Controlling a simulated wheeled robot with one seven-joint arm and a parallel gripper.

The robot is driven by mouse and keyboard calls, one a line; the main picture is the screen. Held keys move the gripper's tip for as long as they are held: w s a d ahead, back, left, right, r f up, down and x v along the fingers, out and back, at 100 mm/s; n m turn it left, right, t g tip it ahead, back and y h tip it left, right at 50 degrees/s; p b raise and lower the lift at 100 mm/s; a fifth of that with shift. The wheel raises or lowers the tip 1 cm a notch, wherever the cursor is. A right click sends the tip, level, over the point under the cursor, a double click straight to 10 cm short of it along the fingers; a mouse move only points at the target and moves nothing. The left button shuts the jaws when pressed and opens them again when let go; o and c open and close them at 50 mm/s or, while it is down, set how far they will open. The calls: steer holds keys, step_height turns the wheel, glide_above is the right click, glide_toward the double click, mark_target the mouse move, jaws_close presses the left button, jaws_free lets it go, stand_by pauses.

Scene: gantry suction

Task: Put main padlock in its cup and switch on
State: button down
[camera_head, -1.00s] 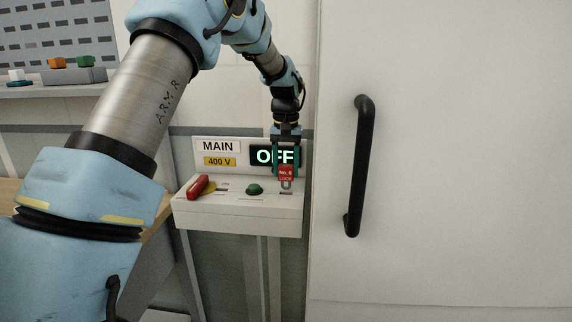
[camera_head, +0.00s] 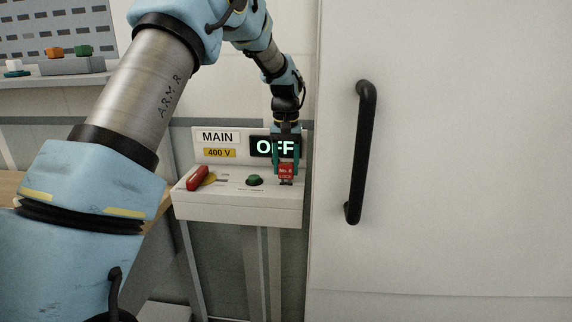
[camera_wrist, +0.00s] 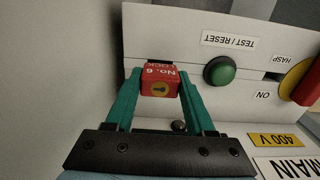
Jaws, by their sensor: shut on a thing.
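My gripper (camera_head: 286,165) is shut on the red padlock (camera_head: 286,171), marked "No. 6 LOCK". In the wrist view the padlock (camera_wrist: 159,82) sits between the green fingertips with its keyhole face showing. It is at the right end of the MAIN panel's ledge, low against the top. Its shackle end points down and is mostly hidden; I cannot tell how far it is seated in the cup. The red switch handle (camera_head: 198,177) with its yellow disc (camera_head: 209,180) is at the panel's left. The display (camera_head: 275,147) reads OFF.
A green TEST/RESET button (camera_head: 255,180) lies between the handle and the padlock. A white cabinet door with a black handle (camera_head: 361,150) stands close on the right. A shelf (camera_head: 55,80) with coloured buttons is at the far left.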

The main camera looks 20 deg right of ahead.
steer(key=shift+f+b, duration=0.4)
steer(key=shift+f, duration=0.45)
steer(key=shift+c, duration=0.8)
jaws_free()
step_height(320, 180, up, 11)
steer(key=b, duration=0.2)
steer(key=shift+f+b, duration=0.1)
steer(key=shift+b, duration=0.25)
